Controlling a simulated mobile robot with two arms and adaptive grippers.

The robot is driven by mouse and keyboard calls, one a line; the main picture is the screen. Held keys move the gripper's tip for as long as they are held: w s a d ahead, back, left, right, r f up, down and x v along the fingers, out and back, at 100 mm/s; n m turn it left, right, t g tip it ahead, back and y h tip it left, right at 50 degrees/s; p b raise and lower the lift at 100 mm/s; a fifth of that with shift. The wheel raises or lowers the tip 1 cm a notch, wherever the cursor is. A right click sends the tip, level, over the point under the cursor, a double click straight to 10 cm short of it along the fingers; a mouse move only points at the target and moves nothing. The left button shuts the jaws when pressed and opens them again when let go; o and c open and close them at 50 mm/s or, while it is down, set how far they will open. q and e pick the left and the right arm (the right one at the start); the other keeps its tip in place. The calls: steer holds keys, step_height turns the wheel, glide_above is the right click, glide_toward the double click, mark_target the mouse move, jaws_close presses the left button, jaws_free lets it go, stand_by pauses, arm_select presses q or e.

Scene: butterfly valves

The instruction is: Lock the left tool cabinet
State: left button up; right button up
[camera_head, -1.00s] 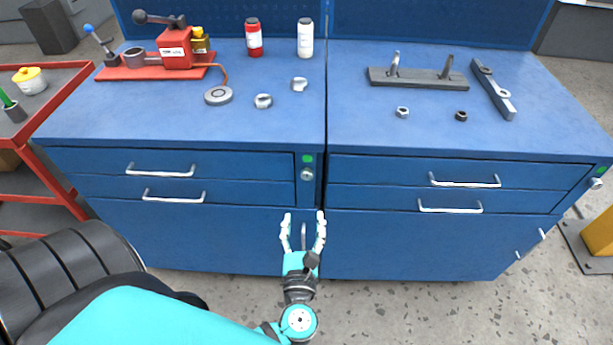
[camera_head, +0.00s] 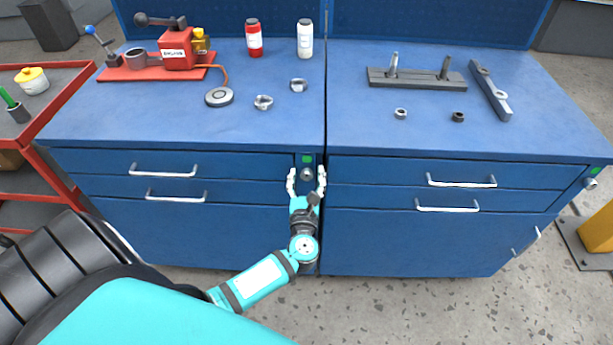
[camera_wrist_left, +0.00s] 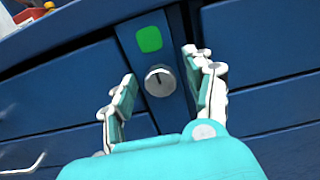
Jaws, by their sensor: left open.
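The left tool cabinet (camera_head: 110,226) is blue, with two drawers, a lower panel and a lock strip at its right edge. A round silver lock knob (camera_head: 307,174) sits on that strip below a green indicator (camera_head: 307,159). The wrist view shows the knob (camera_wrist_left: 160,80) with a dark slot line, and the green indicator (camera_wrist_left: 149,39) above it. My left gripper (camera_head: 307,176) is open, its fingers on either side of the knob. In the wrist view the fingers (camera_wrist_left: 158,82) stand apart from the knob, with gaps visible. My right gripper is not in view.
The right cabinet (camera_head: 400,240) adjoins, with its own knob (camera_head: 590,183) at the far right. Drawer handles (camera_head: 162,171) stick out on the left cabinet. A red press (camera_head: 178,48) and bottles stand on top. A red cart (camera_head: 60,95) is at left.

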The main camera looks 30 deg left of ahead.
arm_select(q)
jaws_close()
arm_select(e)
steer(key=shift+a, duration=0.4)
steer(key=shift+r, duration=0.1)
arm_select(q)
steer(key=m+p, duration=0.1)
steer(key=m, duration=0.2)
steer(key=shift+m+p, duration=0.35)
steer(key=shift+m, duration=0.05)
steer(key=m+p, duration=0.1)
steer(key=m, duration=0.3)
steer(key=shift+d+m+p, duration=0.1)
steer(key=shift+m+p, duration=0.2)
steer(key=shift+p, duration=0.05)
steer(key=m+p, duration=0.2)
steer(key=m, duration=0.3)
steer(key=shift+f+m+p, duration=0.15)
steer(key=shift+m+p, duration=0.55)
steer(key=shift+m, duration=1.4)
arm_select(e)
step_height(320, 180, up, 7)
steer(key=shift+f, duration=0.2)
arm_select(q)
steer(key=shift+w+m, duration=0.1)
steer(key=shift+m, duration=0.2)
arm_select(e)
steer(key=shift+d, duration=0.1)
